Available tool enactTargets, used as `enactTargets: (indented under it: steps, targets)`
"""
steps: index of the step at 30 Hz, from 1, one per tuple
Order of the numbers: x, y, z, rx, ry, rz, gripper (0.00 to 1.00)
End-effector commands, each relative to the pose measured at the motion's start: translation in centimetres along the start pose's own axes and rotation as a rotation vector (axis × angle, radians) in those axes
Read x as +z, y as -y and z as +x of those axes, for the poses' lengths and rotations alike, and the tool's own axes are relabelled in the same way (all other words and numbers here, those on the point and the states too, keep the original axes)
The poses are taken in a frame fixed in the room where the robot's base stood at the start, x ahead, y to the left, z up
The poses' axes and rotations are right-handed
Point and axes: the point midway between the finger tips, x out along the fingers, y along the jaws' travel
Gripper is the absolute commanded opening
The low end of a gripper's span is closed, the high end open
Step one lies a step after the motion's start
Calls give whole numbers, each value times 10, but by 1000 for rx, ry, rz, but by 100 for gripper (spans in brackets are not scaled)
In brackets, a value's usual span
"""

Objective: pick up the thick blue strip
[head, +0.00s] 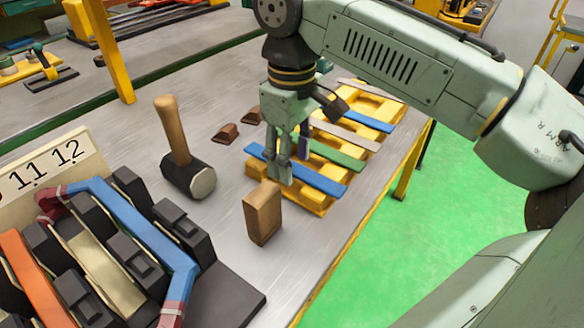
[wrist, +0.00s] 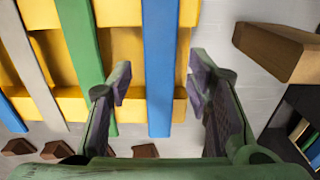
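A blue strip (head: 320,181) lies across the near end of a yellow slatted rack (head: 310,203). In the wrist view this blue strip (wrist: 160,60) runs between my fingertips and looks wider than the other blue strip. My gripper (head: 293,162) is open and empty over it, pointing down. The wrist view shows the gripper's fingers (wrist: 160,80) on either side of the strip with gaps. Whether the fingertips are level with the strip or above it, I cannot tell. The other blue strip (head: 368,121) lies further back on the rack, and its end (wrist: 10,116) shows at the wrist view's left.
A wooden block (head: 262,213) stands close in front of the rack. A mallet (head: 182,150) and brown blocks (head: 227,133) are left of it. The stator (head: 95,265) fills the lower left.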

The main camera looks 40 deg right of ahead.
Motion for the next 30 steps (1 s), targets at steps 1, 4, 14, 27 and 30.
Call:
enactTargets:
  steps: [1, 4, 14, 27, 30]
  targets:
    - [0, 0, 0, 0, 0, 0, 40]
    - [0, 0, 0, 0, 0, 0, 34]
    - [0, 0, 0, 0, 0, 0, 12]
    - [0, 0, 0, 0, 0, 0, 0]
    - [0, 0, -1, 0, -1, 0, 0]
